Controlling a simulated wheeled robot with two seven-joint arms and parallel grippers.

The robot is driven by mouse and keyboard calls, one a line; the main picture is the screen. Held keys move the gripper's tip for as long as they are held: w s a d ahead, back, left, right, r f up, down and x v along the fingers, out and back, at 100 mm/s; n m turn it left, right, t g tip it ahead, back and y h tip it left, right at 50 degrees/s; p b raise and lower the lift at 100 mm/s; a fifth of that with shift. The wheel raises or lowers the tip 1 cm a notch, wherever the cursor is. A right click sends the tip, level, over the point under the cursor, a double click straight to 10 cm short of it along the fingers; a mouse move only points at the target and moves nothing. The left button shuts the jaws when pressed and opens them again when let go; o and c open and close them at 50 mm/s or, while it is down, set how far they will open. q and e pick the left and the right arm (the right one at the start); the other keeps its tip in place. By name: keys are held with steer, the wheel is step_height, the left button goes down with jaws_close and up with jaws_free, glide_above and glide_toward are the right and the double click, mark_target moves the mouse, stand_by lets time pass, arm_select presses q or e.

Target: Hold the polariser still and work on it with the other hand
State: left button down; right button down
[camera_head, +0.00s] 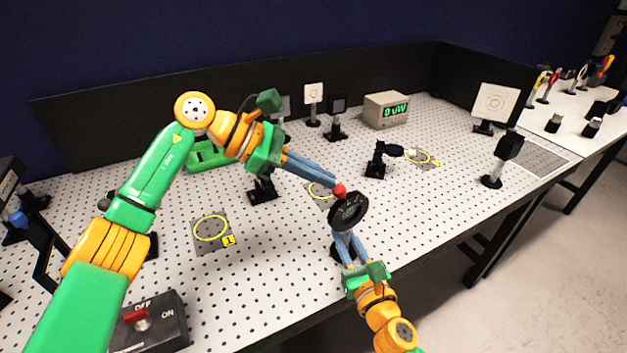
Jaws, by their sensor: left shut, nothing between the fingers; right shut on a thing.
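The polariser (350,212) is a dark round disc near the front edge of the perforated table. A red knob (339,190) sits at its upper rim. My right gripper (345,239) reaches up from below and is shut on the polariser's lower part. The fingers and the dark base hide some of the post there. My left gripper (333,182) comes down from the upper left. Its blue fingers are shut with nothing between them, and their tips are at the red knob. I cannot tell whether they touch it.
A switch box (150,322) stands at the front left. A yellow ring marked 1 (211,228) is on the table. A black mount (378,160) stands right of the polariser. A green-display meter (387,110) and a white screen (494,102) stand behind. The front right tabletop is mostly clear.

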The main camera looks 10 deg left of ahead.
arm_select(q)
steer(key=shift+w+d+r, duration=0.1)
steer(key=shift+w+d, duration=0.05)
steer(key=shift+d, duration=0.05)
steer(key=shift+r, duration=0.1)
stand_by(0.4)
